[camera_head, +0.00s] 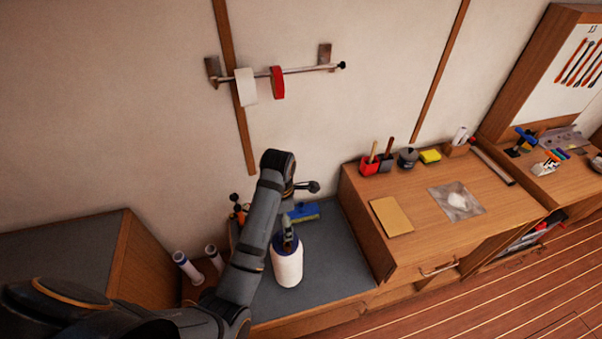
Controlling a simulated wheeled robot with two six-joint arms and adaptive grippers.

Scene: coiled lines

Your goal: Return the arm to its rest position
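My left arm comes in from the lower left, rises in front of the wall and bends down over the low grey-topped counter (325,262). My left gripper (288,240) points down at the top of a white cylinder (287,268) with a dark blue rim. The gripper overlaps the top of this cylinder. I cannot tell whether it touches or holds it, and its fingers are too small and dark to read as open or shut. My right gripper is not in view.
A blue brush-like item (303,212) lies behind the cylinder. White rolls (187,267) stand to the left.

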